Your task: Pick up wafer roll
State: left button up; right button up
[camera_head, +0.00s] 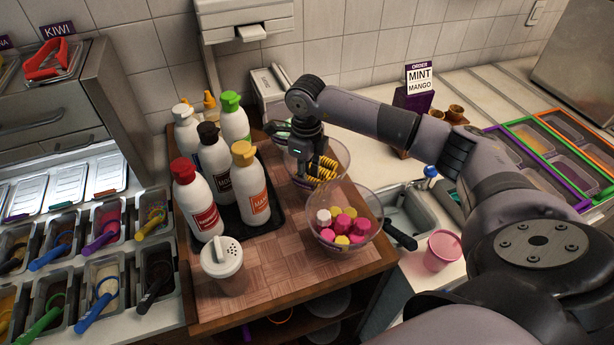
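Yellow wafer rolls with dark spiral stripes (324,171) lie in a clear glass bowl (343,152) at the back right of the wooden board. My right gripper (307,172) points down into this bowl, at the left side of the rolls. Its fingers are dark and small here, and I cannot tell whether they touch or hold a roll. The gripper and wrist hide the left part of the bowl. My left gripper is not in view.
A second glass bowl (371,240) with pink, yellow and white pieces stands in front. Several sauce bottles (252,187) stand on a black tray to the left. A shaker (225,268) stands at the front, and a pink cup (442,251) stands at the right.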

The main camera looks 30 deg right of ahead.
jog(key=shift+c, duration=0.2)
jog(key=c, duration=0.4)
jog(key=shift+o, duration=0.2)
jog(key=shift+r, duration=0.1)
